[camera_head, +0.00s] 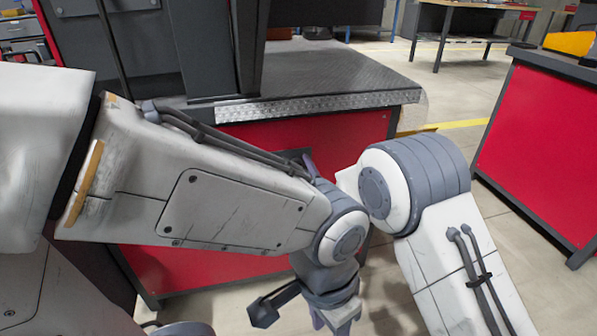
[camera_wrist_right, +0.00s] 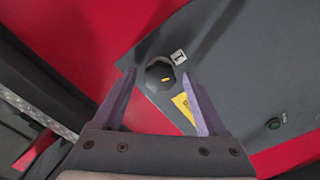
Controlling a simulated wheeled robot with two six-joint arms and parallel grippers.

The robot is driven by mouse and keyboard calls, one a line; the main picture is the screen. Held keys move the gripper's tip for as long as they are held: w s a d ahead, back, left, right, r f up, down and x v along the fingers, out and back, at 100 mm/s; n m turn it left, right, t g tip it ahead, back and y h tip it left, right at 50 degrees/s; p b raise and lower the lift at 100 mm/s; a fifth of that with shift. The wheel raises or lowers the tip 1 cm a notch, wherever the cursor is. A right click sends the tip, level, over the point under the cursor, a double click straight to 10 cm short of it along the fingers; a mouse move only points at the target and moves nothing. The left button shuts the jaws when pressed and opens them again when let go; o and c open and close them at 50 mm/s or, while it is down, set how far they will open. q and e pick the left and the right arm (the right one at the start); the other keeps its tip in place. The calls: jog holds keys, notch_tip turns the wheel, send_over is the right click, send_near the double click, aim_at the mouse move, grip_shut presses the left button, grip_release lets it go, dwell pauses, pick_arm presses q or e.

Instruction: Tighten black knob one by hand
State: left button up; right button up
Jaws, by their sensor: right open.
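My right gripper (camera_wrist_right: 158,84) is open, with one purple finger to each side of the knob in the picture. Whether the fingers touch the knob or stop short of it cannot be told. In the head view the knob is not seen. My left gripper (camera_head: 335,315) points down at the bottom edge, partly cut off; its jaw opening is unclear.
In the head view, a red cabinet with a dark textured top (camera_head: 335,75) stands behind my arms. Another red cabinet (camera_head: 540,140) is at the right, with open floor between.

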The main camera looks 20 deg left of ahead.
jog(key=shift+c, duration=0.3)
grip_shut()
jog(key=shift+m, duration=0.4)
jog(key=shift+d+m+b, duration=0.15)
jog(key=shift+m+b, duration=1.35)
jog(key=shift+m, duration=7.6)
jog(key=shift+f, duration=0.1)
